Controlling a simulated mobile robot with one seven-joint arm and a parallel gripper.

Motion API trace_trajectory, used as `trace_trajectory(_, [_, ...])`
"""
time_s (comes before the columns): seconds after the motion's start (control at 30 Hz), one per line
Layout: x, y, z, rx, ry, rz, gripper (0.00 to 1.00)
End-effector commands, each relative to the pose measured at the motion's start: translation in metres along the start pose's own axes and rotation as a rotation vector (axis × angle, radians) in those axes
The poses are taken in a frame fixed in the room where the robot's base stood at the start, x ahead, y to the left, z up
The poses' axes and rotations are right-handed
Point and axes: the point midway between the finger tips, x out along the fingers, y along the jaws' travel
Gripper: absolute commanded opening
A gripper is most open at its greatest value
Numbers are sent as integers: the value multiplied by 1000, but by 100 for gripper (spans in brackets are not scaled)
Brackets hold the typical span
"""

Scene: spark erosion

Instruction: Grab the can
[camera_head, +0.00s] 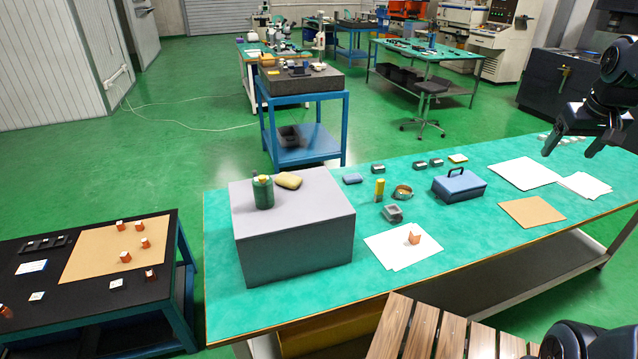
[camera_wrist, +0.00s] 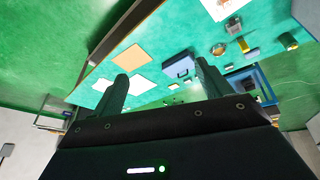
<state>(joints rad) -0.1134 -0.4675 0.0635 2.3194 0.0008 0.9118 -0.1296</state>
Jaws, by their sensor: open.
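A dark green can (camera_head: 263,193) with a yellowish top stands upright on a grey block (camera_head: 296,249), near its back left. The block sits on the left end of a long green-topped table (camera_head: 395,320). My gripper (camera_head: 568,145) is open and empty at the far right, above the table's right end and well away from the can. In the wrist view, its two dark fingers (camera_wrist: 161,72) are spread with nothing between them.
A black side table (camera_head: 60,283) stands left.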

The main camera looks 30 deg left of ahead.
Motion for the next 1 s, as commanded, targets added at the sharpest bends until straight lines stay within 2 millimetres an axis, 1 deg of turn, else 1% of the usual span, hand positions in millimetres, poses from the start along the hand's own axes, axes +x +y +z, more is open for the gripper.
trace_trajectory(0.03, [5, -6, -18, -35, -4, -8, 77])
trace_trajectory(0.1, [10, -16, -40, -83, -6, -19, 77])
trace_trajectory(0.27, [26, -42, -88, -191, -9, -44, 77])
trace_trajectory(0.3, [31, -49, -100, -217, -8, -52, 77])
trace_trajectory(0.47, [53, -83, -144, -325, -9, -83, 77])
trace_trajectory(0.5, [58, -92, -155, -349, -9, -91, 77])
trace_trajectory(0.57, [68, -107, -171, -390, -8, -104, 77])
trace_trajectory(0.7, [92, -144, -204, -479, -5, -137, 77])
trace_trajectory(0.77, [103, -160, -217, -516, -5, -151, 77])
trace_trajectory(0.87, [122, -190, -237, -578, -1, -177, 77])
trace_trajectory(1.0, [151, -234, -261, -663, 4, -214, 77])
